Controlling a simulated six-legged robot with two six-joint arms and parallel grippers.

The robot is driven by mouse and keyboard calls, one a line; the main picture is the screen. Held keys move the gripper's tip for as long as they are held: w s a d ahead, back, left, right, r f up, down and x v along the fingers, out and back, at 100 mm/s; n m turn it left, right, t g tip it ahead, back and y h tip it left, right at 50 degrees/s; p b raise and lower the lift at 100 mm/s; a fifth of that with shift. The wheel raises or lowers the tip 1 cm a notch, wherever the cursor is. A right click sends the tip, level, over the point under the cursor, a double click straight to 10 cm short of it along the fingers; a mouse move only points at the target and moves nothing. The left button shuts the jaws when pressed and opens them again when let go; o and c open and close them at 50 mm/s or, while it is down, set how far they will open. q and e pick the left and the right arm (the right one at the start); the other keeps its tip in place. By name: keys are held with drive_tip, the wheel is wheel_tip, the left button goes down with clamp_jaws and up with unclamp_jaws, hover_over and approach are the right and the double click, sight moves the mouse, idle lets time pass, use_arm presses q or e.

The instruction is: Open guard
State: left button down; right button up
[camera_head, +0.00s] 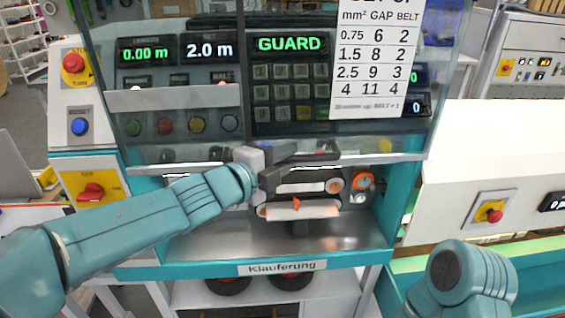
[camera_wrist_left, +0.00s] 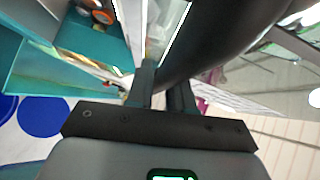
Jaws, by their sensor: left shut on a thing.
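The guard (camera_head: 385,159) is a clear pane with a pale lower rail, in front of the machine's panel in the head view. Its lower rail hangs above the rollers (camera_head: 300,209), and the bay beneath it is uncovered. My left gripper (camera_head: 292,153) is at the middle of this rail, shut on the guard's dark handle. In the left wrist view a thick dark curved bar (camera_wrist_left: 215,50), apparently the handle, runs up from between the fingers (camera_wrist_left: 165,92). The gripper hides part of the handle. My right gripper is outside the view; only part of its arm shows at lower right.
The green display (camera_head: 290,44) reads GUARD. A red stop button (camera_head: 74,62), a blue button (camera_head: 79,126) and a red rotary switch (camera_head: 91,192) sit left of the guard. A white machine (camera_head: 500,165) stands on the right. The metal tray (camera_head: 210,245) below is bare.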

use_arm(q)
wheel_tip(320, 180, up, 5)
drive_tip(key=p, duration=0.3)
drive_tip(key=shift+r, duration=0.1)
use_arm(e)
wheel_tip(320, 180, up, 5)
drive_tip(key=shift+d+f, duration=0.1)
use_arm(q)
drive_tip(key=c, duration=1.1)
unclamp_jaws()
drive_tip(key=v, duration=1.6)
drive_tip(key=shift+a, duration=0.2)
